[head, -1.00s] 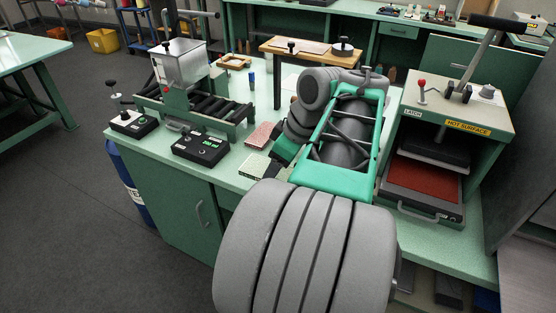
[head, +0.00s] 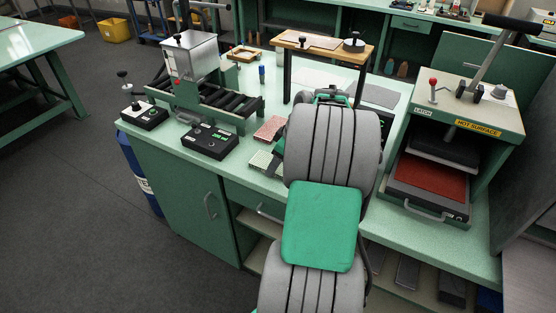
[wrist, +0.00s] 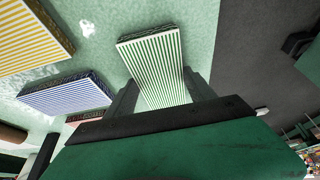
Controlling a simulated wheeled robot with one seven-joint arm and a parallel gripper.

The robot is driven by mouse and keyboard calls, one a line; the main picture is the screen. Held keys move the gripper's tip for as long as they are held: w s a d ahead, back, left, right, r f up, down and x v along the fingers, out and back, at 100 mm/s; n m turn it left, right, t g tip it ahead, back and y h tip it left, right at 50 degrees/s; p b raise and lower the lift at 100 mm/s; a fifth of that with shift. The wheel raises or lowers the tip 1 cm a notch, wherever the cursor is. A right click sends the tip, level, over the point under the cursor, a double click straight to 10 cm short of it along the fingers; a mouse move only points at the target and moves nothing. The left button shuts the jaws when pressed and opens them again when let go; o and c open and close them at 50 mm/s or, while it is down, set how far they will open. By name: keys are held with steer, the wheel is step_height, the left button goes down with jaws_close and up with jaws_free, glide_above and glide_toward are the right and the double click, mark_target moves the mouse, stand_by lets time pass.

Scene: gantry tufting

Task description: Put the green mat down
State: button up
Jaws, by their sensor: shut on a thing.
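The green mat (wrist: 152,60), a small block with green and white stripes on top, shows in the wrist view between the two dark fingers of my gripper (wrist: 160,78). My gripper is shut on it. In the head view the mat (head: 261,160) shows at the bench's front edge, just in front of a red mat (head: 269,128). My arm hides most of the gripper there. I cannot tell whether the mat touches the bench top or is slightly above it.
The wrist view shows a blue-striped mat (wrist: 65,95) and a yellow-striped mat (wrist: 32,38) to the left. A control box (head: 209,141) and roller stand (head: 215,100) are on the bench's left. A press marked hot surface (head: 478,130) stands right. A small wooden table (head: 322,47) stands behind.

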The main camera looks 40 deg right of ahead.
steer(key=shift+f, duration=0.25)
steer(key=o, duration=1.5)
steer(key=shift+r, duration=0.15)
